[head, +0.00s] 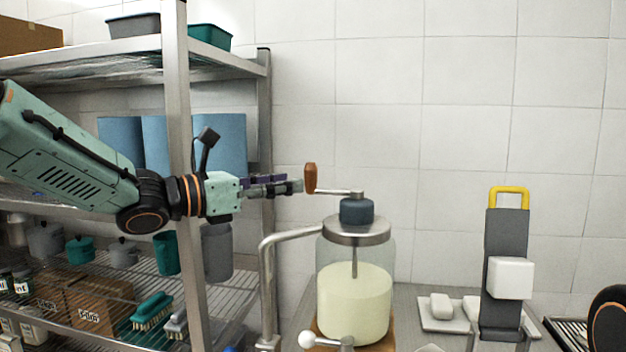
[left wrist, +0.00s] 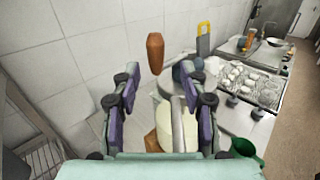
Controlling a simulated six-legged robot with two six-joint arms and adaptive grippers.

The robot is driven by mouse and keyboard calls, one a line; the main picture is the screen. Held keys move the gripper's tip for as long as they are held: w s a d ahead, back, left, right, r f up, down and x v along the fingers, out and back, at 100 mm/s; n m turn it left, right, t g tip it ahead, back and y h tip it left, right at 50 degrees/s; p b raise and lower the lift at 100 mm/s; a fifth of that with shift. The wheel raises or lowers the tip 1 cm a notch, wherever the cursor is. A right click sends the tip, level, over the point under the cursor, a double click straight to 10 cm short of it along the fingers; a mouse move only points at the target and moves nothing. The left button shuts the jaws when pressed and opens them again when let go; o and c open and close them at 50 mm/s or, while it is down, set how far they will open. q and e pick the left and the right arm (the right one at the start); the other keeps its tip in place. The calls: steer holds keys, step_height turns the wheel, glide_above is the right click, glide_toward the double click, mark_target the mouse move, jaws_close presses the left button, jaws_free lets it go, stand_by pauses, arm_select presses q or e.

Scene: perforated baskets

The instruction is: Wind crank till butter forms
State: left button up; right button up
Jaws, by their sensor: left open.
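The butter churn is a glass jar (head: 378,255) with a metal lid, holding a pale yellow-cream mass (head: 355,305). A dark blue gear housing (head: 357,210) sits on the lid, and a crank arm runs left from it to an upright brown wooden handle (head: 310,178). My left gripper (head: 298,186) points right, its tips close to the handle in the head view. In the left wrist view the handle (left wrist: 155,52) stands ahead, between the lines of the open, empty fingers (left wrist: 161,85). Whether they touch it I cannot tell. My right gripper is not in view.
A metal shelf rack (head: 178,150) stands at the left, close behind my left arm. A bent metal pipe (head: 268,290) rises beside the jar. A grey stand with a yellow handle (head: 508,190) and a tray of white pieces (head: 440,318) are to the right.

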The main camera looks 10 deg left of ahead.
mark_target(306, 179)
arm_select(q)
steer(key=x, duration=0.4)
steer(key=p+x, duration=0.1)
steer(key=x, duration=0.1)
steer(key=shift+w+a+f, duration=0.15)
steer(key=shift+w+f, duration=0.05)
steer(key=shift+w, duration=0.25)
steer(key=shift+d+r, duration=0.1)
steer(key=shift+d, duration=0.4)
steer(key=shift+a, duration=0.3)
steer(key=shift+w+a, duration=0.1)
steer(key=shift+a, duration=0.1)
steer(key=shift+c, duration=1.2)
steer(key=shift+d, duration=0.35)
steer(key=c, duration=0.4)
steer(key=shift+a, duration=0.1)
jaws_close()
